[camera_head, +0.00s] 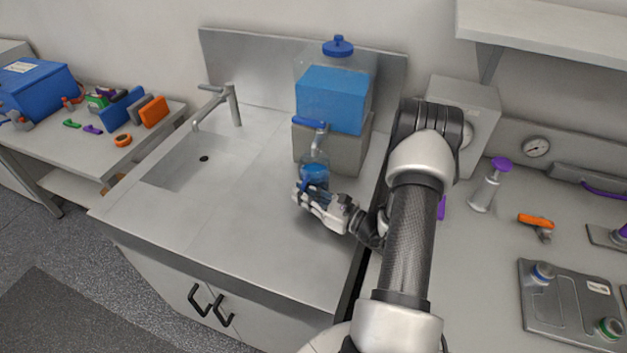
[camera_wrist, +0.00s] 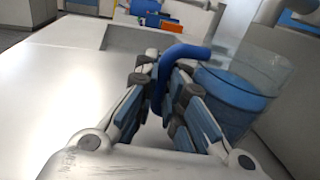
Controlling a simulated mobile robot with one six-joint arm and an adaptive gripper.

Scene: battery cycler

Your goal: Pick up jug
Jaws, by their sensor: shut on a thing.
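The jug (camera_head: 315,173) is a clear vessel holding blue liquid, beneath the tap of a large dispenser. In the wrist view the jug (camera_wrist: 235,98) is on the right, upright, with a thick blue handle (camera_wrist: 187,52) reaching toward me. My gripper (camera_head: 304,191) is at the jug's near side. In the wrist view my gripper (camera_wrist: 165,75) has its fingers on both sides of the handle and is shut on it. The fingers hide part of the handle and the lower jug. I cannot tell whether the jug's base touches the counter.
The dispenser tank (camera_head: 333,98) with blue liquid stands on a grey block behind the jug, its tap (camera_head: 318,138) close above. A sink with a faucet (camera_head: 235,105) is at left. Steel counter (camera_head: 240,225) in front is clear. The right bench holds a purple-topped device (camera_head: 487,190).

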